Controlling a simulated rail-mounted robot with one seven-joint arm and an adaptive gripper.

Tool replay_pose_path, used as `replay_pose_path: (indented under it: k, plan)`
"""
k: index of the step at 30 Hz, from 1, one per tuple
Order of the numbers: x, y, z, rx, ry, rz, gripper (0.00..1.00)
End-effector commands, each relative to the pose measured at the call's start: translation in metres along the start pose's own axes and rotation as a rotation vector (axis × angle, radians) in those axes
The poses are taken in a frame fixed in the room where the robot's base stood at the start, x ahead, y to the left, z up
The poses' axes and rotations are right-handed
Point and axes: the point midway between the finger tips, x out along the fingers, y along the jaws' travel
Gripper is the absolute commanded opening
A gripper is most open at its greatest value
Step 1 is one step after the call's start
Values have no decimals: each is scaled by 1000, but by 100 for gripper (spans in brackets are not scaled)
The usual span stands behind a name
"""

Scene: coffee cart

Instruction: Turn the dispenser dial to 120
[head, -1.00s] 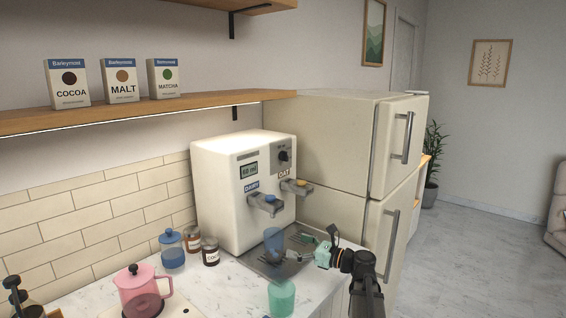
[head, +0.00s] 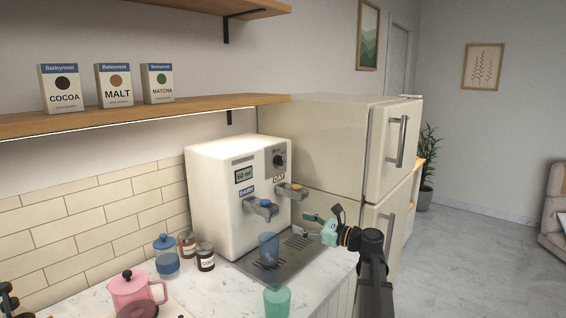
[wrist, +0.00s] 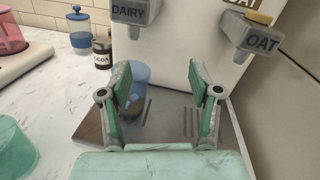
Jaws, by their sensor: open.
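The white dispenser (head: 215,205) stands on the counter against the tiled wall. Its dark dial (head: 279,160) is on the grey panel at the upper right of its front. The display (head: 244,175) beside the dial appears to read 60 ml. My gripper (head: 309,226) is open and empty, in front of the dispenser, below and right of the dial and apart from it. In the wrist view my gripper (wrist: 158,72) has its green-padded fingers spread, facing the lower front of the dispenser. The dial is outside the wrist view.
The DAIRY spout (head: 262,208) and OAT spout (head: 291,191) stick out below the dial. A blue cup (head: 269,247) stands on the drip tray (head: 240,262). A green cup (head: 277,301) is nearer. The fridge (head: 325,140) stands right of the dispenser.

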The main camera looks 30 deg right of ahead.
Motion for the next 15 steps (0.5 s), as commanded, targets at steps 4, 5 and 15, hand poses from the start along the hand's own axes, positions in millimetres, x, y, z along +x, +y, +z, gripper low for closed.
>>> replay_pose_path:
  k: [4,5,15]
  plan:
    - [-4,-25,28,-255,8,-21,63]
    - [-5,-29,34,-311,11,-25,63]
    - [-15,-77,94,-1124,65,-56,63]
